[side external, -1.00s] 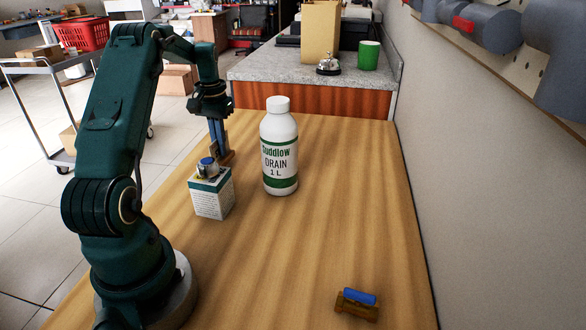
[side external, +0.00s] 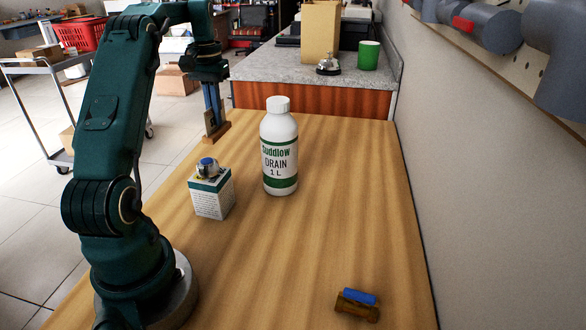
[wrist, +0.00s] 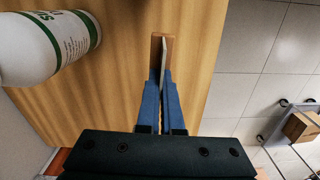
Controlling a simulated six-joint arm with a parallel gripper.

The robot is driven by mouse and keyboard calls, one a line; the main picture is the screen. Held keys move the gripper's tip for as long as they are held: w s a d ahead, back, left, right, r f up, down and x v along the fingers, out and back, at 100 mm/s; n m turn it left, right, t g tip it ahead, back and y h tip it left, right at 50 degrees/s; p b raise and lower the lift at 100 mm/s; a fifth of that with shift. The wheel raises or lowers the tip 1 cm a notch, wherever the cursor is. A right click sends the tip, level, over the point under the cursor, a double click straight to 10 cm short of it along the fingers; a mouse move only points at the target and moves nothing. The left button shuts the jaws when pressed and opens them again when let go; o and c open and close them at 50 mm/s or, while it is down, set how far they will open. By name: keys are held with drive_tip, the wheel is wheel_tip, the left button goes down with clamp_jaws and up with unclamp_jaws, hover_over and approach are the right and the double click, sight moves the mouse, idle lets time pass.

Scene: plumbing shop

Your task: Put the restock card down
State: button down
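The restock card (side external: 209,122) is a thin upright card on a small wooden foot (side external: 217,133), near the left edge of the wooden table at its far end. In the wrist view, the card (wrist: 163,60) shows nearly edge-on as a pale strip, with its wooden foot (wrist: 155,45) beyond. My gripper (side external: 213,106) is above it, with its blue fingers pointing down. In the wrist view, my gripper (wrist: 160,84) has its fingers closed on either side of the card. I cannot tell whether the foot touches the table.
A white drain bottle (side external: 279,150) stands right of the card. A small box (side external: 211,195) with a blue-topped metal part (side external: 207,168) on it stands nearer. A blue and brown part (side external: 357,303) lies at the front right. The table's middle right is clear.

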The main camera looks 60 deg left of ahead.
drive_tip(key=d+r+m, duration=0.1)
drive_tip(key=d+r, duration=0.3)
drive_tip(key=d, duration=0.7)
drive_tip(key=d+r, duration=0.4)
drive_tip(key=d, duration=0.8)
drive_tip(key=w+d+f+m, duration=0.1)
drive_tip(key=d+f+m, duration=0.3)
drive_tip(key=m, duration=0.5)
drive_tip(key=a+f+m, duration=0.3)
drive_tip(key=a+m, duration=0.3)
drive_tip(key=m, duration=0.1)
drive_tip(key=w+d+f, duration=0.1)
drive_tip(key=d+f, duration=0.1)
drive_tip(key=d, duration=0.1)
drive_tip(key=w+d+f, duration=0.2)
drive_tip(key=d, duration=0.1)
drive_tip(key=w+d+f, duration=0.1)
drive_tip(key=d+f, duration=0.1)
drive_tip(key=d, duration=0.2)
drive_tip(key=shift+w+f, duration=0.3)
drive_tip(key=shift+f, duration=2.15)
